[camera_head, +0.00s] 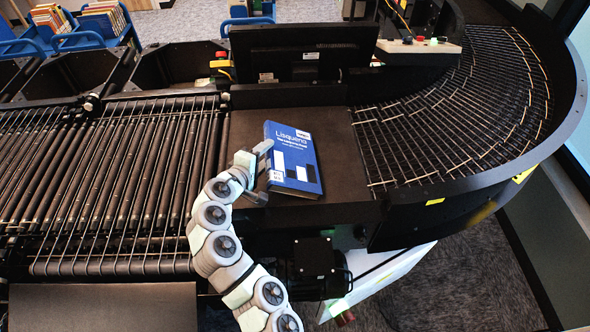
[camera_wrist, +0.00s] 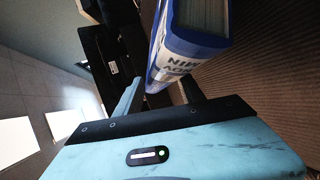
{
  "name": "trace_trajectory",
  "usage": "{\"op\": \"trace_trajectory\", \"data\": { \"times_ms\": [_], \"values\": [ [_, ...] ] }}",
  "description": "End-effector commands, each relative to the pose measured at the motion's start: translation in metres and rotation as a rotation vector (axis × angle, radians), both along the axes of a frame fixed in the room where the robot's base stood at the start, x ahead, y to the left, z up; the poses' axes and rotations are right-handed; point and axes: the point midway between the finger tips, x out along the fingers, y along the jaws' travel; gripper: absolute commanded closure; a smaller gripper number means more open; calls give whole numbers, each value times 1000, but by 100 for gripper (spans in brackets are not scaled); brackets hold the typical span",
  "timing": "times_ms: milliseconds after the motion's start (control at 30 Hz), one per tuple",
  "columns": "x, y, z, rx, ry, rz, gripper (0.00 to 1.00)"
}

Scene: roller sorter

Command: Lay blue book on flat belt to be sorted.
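The blue book (camera_head: 292,158) lies cover up on the dark flat belt (camera_head: 335,135), in the middle of the head view. Its cover has white lettering and white and black blocks. My gripper (camera_head: 262,172) is at the book's left edge, with its two fingers spread apart. In the wrist view, the book's blue spine (camera_wrist: 185,55) and pages show just beyond my gripper (camera_wrist: 160,90). The fingers stand apart there and do not look closed on the book. Whether a fingertip touches it cannot be told.
Rollers (camera_head: 110,170) lie left of the flat belt, and a curved roller conveyor (camera_head: 460,110) lies to its right. A monitor (camera_head: 300,52) stands behind the belt. A control panel (camera_head: 418,46) with buttons sits at the back right. Blue carts (camera_head: 75,40) with books stand far left.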

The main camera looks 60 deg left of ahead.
Motion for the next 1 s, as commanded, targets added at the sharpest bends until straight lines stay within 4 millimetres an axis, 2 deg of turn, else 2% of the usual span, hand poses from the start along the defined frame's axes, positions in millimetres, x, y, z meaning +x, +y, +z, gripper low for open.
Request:
{"op": "trace_trajectory", "data": {
  "times_ms": [500, 867, 1000],
  "values": [
    [-45, -35, 22, 2, -1, 3, 57],
    [-47, -39, 23, -1, 0, -2, 57],
    [-49, -40, 30, 1, 0, -1, 57]
  ]
}}
